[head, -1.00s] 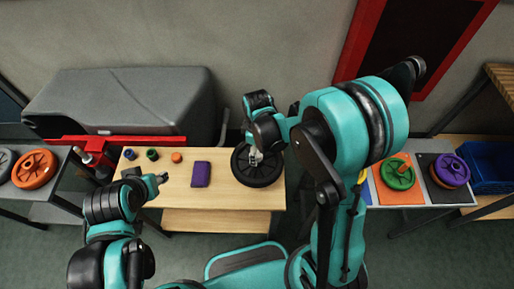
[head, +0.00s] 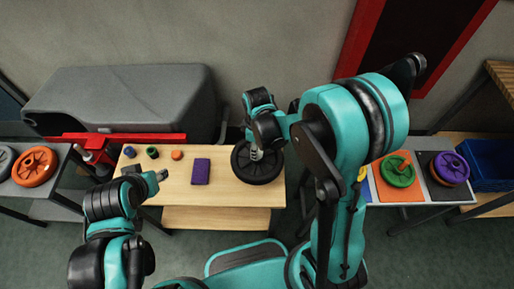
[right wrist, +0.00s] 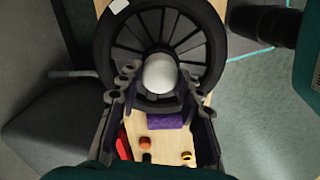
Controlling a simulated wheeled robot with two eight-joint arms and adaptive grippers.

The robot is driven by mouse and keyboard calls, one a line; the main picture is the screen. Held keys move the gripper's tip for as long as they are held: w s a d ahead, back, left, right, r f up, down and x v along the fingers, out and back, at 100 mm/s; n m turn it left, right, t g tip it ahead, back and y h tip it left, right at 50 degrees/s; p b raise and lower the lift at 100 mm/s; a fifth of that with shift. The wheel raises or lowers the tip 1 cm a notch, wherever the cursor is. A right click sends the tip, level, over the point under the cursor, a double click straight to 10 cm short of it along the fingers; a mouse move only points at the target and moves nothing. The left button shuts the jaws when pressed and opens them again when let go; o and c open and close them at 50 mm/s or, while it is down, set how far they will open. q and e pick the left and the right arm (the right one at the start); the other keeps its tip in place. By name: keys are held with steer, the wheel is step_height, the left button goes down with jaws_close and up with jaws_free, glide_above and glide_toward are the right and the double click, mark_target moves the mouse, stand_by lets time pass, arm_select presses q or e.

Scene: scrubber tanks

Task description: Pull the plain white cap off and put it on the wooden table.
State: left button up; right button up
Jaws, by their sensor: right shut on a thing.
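The plain white cap (right wrist: 160,73) is a smooth round dome at the centre of a black spoked wheel (right wrist: 209,38). In the head view the wheel (head: 262,180) lies at the right end of the wooden table (head: 180,192). My right gripper (head: 256,154) points down at the wheel's hub and hides the cap there. In the right wrist view my right gripper (right wrist: 159,80) is shut on the cap, one finger on each side. Whether the cap has left its seat I cannot tell. My left gripper (head: 162,175) hangs by the table's left front, away from the wheel; its jaws are too small to read.
A purple block (head: 201,171) and small green (head: 152,152), blue (head: 130,152) and orange (head: 176,155) pieces stand on the table. Bare wood lies around them. Side tables hold an orange wheel (head: 35,166), a green wheel (head: 398,171) and a purple wheel (head: 451,168).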

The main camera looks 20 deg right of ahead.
arm_select(q)
steer(key=shift+r+p, duration=0.75)
steer(key=shift+r, duration=0.05)
arm_select(e)
steer(key=shift+r, duration=1.1)
steer(key=shift+r+p, duration=2.05)
steer(key=shift+r, duration=0.85)
arm_select(q)
step_height(320, 180, up, 4)
steer(key=shift+f, duration=0.15)
arm_select(e)
steer(key=shift+f, duration=0.15)
